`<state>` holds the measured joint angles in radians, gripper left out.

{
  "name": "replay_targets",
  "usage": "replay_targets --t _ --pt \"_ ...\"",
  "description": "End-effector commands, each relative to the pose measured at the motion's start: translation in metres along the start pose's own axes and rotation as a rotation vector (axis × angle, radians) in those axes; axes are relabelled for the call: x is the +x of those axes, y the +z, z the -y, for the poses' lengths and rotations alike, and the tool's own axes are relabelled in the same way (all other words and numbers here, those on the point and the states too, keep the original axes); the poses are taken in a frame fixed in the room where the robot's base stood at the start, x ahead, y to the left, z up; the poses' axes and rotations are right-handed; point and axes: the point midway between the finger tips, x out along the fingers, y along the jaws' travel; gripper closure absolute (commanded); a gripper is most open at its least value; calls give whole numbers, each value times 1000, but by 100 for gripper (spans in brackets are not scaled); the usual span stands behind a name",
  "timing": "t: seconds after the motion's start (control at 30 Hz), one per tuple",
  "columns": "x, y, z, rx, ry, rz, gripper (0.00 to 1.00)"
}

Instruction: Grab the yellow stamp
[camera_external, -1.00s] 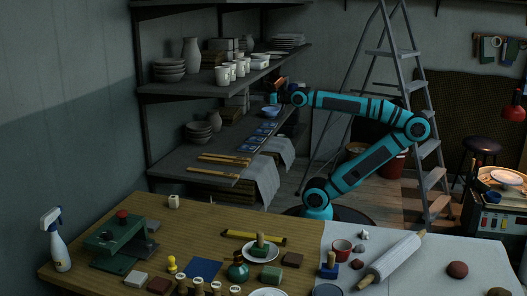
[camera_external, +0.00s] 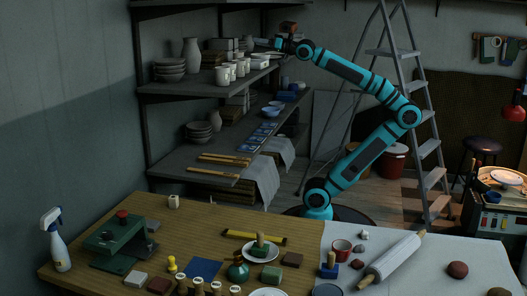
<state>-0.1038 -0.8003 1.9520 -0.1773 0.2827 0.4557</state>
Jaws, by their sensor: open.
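The small yellow stamp (camera_external: 172,265) stands upright on the wooden table, in the lower left of the view. It has a rounded knob on top. My gripper (camera_external: 256,42) is far from it, up at the level of the top shelves and pointing left. It is open; it is small and dark here, and I see nothing held in it.
Several wooden-handled stamps stand at the front edge. Shelves with mugs (camera_external: 222,75) are close to my gripper.

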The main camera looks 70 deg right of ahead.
Motion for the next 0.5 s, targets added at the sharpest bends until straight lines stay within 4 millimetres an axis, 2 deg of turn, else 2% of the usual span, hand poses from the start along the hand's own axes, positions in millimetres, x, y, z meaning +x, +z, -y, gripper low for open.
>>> replay_targets --t 0.27,0.5 --pt "75 31 37 35 -48 188 47" --pt "143 80 90 44 -94 388 47"
